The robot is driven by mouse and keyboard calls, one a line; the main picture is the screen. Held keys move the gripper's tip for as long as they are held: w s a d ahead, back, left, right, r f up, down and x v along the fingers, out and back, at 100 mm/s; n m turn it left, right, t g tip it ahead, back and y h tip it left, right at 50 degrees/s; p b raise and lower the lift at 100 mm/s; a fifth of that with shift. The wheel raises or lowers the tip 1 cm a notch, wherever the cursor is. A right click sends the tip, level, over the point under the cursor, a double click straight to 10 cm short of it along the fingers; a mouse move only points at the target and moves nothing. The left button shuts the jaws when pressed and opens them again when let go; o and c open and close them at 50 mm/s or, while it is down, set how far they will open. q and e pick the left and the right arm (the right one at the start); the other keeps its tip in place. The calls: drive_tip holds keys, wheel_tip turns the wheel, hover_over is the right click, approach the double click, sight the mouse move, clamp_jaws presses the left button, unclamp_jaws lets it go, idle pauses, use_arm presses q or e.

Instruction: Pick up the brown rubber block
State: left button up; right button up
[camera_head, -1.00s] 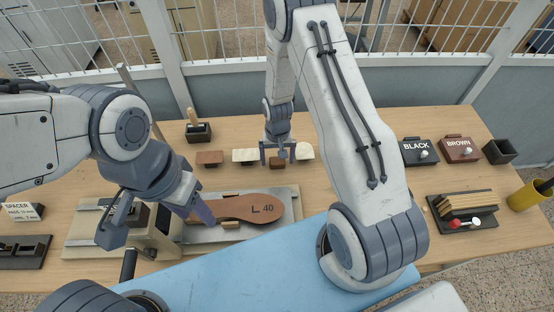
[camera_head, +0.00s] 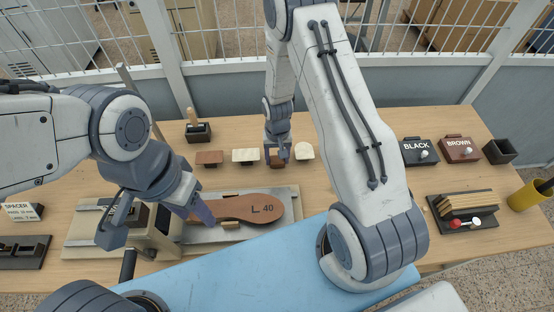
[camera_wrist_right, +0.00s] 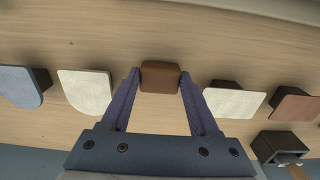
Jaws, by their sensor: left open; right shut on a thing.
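The brown rubber block (camera_head: 276,161) is in the row of pieces at the back of the table. In the right wrist view, the brown block (camera_wrist_right: 160,77) sits between my right gripper's two purple fingertips. My right gripper (camera_head: 278,155) is shut on it, a finger on each side. I cannot tell whether the block is clear of the table. My left gripper (camera_head: 157,223) is open at the left, over the press area beside the brown insole (camera_head: 262,208) marked L 40.
Pale pieces (camera_head: 245,155) (camera_head: 304,151) flank the block, with a reddish-brown piece (camera_head: 209,157) further left. A blue-grey piece (camera_wrist_right: 20,86) shows in the wrist view. BLACK (camera_head: 418,152) and BROWN (camera_head: 460,149) boxes stand at right. A blue mat (camera_head: 240,268) lies in front.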

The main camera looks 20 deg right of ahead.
drive_tip(key=shift+r, duration=0.4)
drive_tip(key=r, duration=0.1)
drive_tip(key=b, duration=0.1)
drive_tip(key=r+b, duration=0.1)
drive_tip(key=shift+d+r, duration=0.25)
drive_tip(key=shift+r, duration=0.1)
drive_tip(key=s+d+r+b, duration=0.1)
drive_tip(key=s+d+r, duration=0.1)
drive_tip(key=d, duration=0.3)
drive_tip(key=s+d+r+b, duration=0.2)
drive_tip(key=d+r, duration=0.2)
drive_tip(key=d, duration=0.1)
drive_tip(key=shift+s+d+r, duration=0.2)
drive_tip(key=shift+s+r, duration=0.05)
drive_tip(key=shift+r, duration=0.15)
